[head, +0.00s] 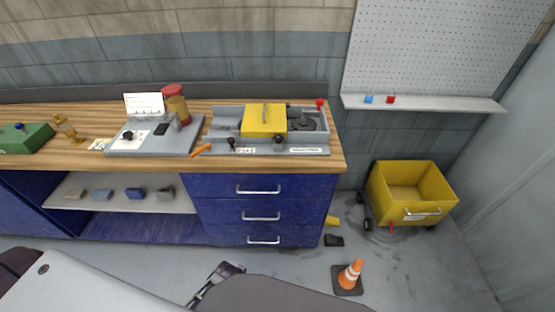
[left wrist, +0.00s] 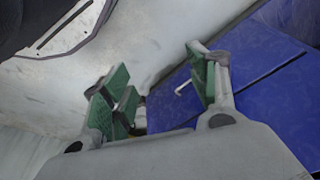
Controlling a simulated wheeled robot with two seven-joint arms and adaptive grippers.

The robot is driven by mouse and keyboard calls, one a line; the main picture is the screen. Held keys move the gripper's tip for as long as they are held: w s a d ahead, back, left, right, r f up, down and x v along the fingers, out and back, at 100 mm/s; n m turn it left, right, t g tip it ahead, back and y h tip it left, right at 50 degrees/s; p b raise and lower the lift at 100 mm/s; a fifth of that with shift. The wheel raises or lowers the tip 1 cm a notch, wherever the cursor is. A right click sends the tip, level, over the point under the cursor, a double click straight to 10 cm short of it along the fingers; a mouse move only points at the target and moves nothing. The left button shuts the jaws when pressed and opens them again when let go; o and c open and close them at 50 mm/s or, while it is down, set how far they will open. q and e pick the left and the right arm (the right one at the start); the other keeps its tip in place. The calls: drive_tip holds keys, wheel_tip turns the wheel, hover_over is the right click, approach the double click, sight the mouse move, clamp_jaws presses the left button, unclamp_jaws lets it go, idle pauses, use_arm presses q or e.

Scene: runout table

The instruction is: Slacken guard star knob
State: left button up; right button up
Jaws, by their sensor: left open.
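A grey machine (head: 222,129) with a yellow guard (head: 262,121) stands on the wooden bench top. Two small black knobs sit along its front edge, a left one (head: 231,143) and a right one (head: 279,138). They are too small to tell which is the star knob. A red-tipped lever (head: 320,103) rises at the machine's right end. My left gripper (left wrist: 163,85) is open and empty in the left wrist view, its green-padded fingers apart, with blue drawer fronts and floor beyond. It is away from the machine. My right gripper is not seen.
The bench (head: 170,164) also holds a grey plate fixture (head: 145,145), red and brown cylinders, a green block (head: 27,138) and an orange item (head: 200,149).

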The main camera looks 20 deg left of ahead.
use_arm(q)
drive_tip(key=w+d+r+m+t+p, duration=0.15)
drive_tip(key=w+r+m, duration=0.3)
drive_tip(key=r, duration=0.75)
drive_tip(key=w+r+m+t+p, duration=0.25)
drive_tip(key=w+r, duration=0.25)
drive_tip(key=r, duration=0.6)
drive_tip(key=w+d+r+m+t+p, duration=0.1)
drive_tip(key=w+r+m, duration=0.35)
drive_tip(key=r, duration=0.75)
drive_tip(key=w+r+m+t, duration=0.3)
drive_tip(key=w+r+m, duration=0.2)
drive_tip(key=w+m, duration=0.3)
drive_tip(key=w+r+m+t, duration=0.3)
drive_tip(key=w+r+m, duration=0.3)
drive_tip(key=m, duration=0.8)
drive_tip(key=shift+w+p, duration=0.4)
drive_tip(key=shift+w, duration=0.45)
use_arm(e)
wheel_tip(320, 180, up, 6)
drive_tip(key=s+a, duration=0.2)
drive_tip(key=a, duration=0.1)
use_arm(q)
drive_tip(key=shift+w, duration=0.1)
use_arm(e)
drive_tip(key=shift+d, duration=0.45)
